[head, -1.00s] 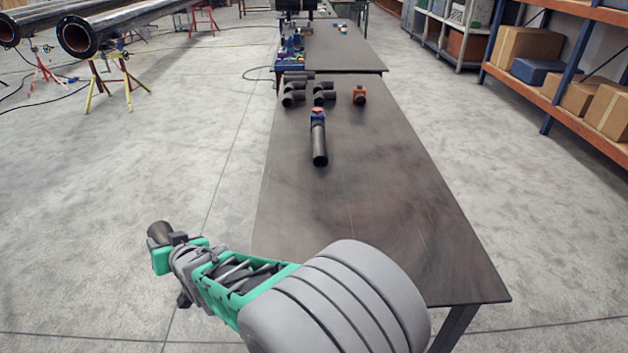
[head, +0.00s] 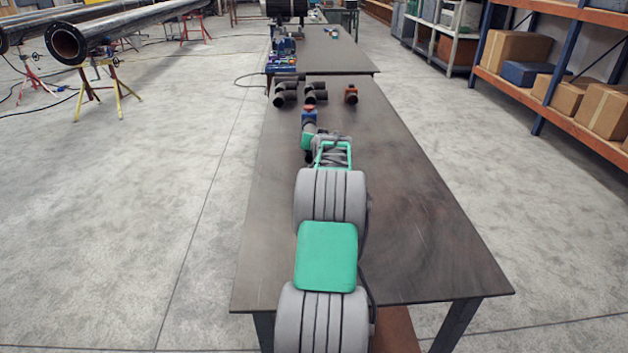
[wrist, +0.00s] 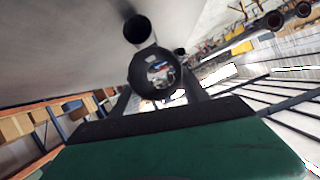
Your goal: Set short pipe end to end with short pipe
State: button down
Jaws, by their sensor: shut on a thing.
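One short black pipe lies on the table joined to a blue fitting with a red top (head: 309,114). In the head view my gripper (head: 309,146) and arm hide most of this pipe; its open end (wrist: 138,30) shows in the wrist view. My gripper, also in the wrist view (wrist: 158,88), is shut on a second short dark pipe (wrist: 139,78). I look through its bore. I cannot tell whether the two touch or line up.
The table's right side and front are clear. A second table (head: 340,52) stands behind.

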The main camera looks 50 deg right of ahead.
notch_tip(320, 180, down, 10)
jog(key=shift+d+f+p, duration=0.1)
jog(key=shift+p, duration=0.5)
jog(key=c, duration=0.6)
grip_release()
